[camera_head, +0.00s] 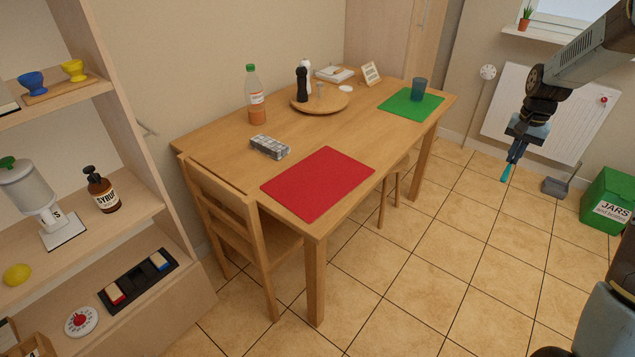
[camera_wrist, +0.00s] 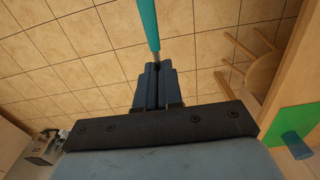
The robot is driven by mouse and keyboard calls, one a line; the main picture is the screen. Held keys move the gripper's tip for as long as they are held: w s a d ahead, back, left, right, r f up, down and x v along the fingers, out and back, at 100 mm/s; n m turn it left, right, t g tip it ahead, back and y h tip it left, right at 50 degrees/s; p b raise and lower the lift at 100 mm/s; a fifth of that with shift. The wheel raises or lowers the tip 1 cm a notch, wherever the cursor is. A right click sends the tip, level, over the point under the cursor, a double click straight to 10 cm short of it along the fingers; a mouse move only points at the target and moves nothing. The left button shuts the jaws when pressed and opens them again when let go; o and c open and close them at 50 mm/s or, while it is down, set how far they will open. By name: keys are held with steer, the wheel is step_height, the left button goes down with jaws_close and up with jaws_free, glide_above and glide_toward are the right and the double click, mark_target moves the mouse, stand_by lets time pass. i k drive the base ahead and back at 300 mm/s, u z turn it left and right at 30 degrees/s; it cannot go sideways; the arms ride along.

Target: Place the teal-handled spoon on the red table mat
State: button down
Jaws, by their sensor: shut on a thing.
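My gripper (camera_head: 517,152) hangs over the tiled floor to the right of the table in the head view. It is shut on the teal-handled spoon (camera_head: 506,173), whose teal end points down. In the wrist view the teal handle (camera_wrist: 148,22) sticks out from between the closed fingers (camera_wrist: 154,84); the rest of the spoon is hidden. The red table mat (camera_head: 318,184) lies flat and bare on the near end of the wooden table. The spoon is well apart from the mat.
The wooden table (camera_head: 222,151) also bears a green mat (camera_head: 398,104) with a blue cup (camera_head: 419,90), a grey patterned box (camera_head: 269,147), a bottle (camera_head: 255,98) and a round board (camera_head: 329,108). A chair (camera_head: 258,238) stands at its near left side. Open floor lies between table and gripper.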

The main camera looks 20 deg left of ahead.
mark_target(340, 161)
steer(key=z, duration=2.25)
steer(key=i, duration=0.1)
steer(key=u, duration=3.05)
steer(key=i, duration=1)
steer(key=z, duration=0.05)
